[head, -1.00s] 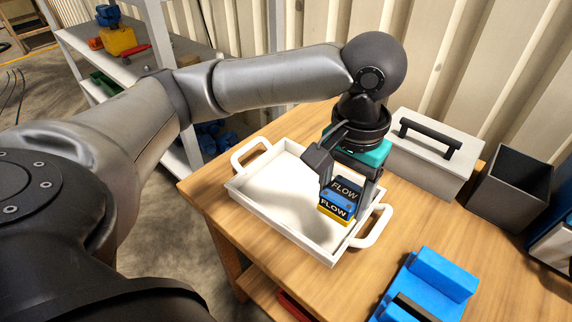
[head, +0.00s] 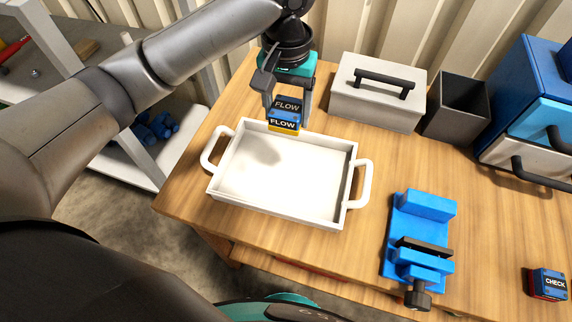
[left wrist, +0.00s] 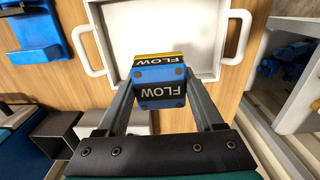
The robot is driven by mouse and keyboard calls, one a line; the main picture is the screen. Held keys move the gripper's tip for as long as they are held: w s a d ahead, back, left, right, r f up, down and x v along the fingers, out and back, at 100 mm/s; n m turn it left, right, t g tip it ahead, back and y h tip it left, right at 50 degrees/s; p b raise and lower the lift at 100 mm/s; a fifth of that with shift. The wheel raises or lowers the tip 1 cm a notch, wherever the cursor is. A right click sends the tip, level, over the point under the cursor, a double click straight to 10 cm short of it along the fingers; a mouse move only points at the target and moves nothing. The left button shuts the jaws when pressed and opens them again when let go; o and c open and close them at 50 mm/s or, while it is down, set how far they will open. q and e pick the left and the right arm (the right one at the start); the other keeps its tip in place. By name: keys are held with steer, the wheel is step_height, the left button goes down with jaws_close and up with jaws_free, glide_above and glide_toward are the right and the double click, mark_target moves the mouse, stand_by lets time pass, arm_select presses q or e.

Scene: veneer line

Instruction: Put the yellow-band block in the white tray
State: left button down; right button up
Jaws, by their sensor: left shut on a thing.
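The yellow-band block (head: 284,115) is blue and black with "FLOW" labels and a yellow band at its lower end. My left gripper (head: 287,105) is shut on it, with a finger on either side. The white tray (head: 225,197) lies on the wooden table and looks empty. In the head view the block is raised and overlaps the tray's far rim. The left wrist view shows the block (left wrist: 159,85) held in front of the tray (left wrist: 122,25), with a gap I cannot measure. My right gripper is not in view.
Behind the tray stand a grey box with a black handle (head: 378,95) and a dark open bin (head: 456,105). A blue vise-like fixture (head: 420,240) is to the tray's right.

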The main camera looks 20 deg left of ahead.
arm_select(q)
steer(key=b, duration=0.3)
glide_above(286, 174)
step_height(286, 174, down, 14)
step_height(286, 174, down, 4)
steer(key=shift+f+b, duration=0.15)
steer(key=shift+b, duration=0.25)
steer(key=shift+f, duration=0.35)
steer(key=shift+f, duration=0.1)
steer(key=shift+c, duration=1.4)
jaws_free()
steer(key=shift+o, duration=1.2)
step_height(286, 174, up, 12)
steer(key=p, duration=0.2)
steer(key=shift+p, duration=0.3)
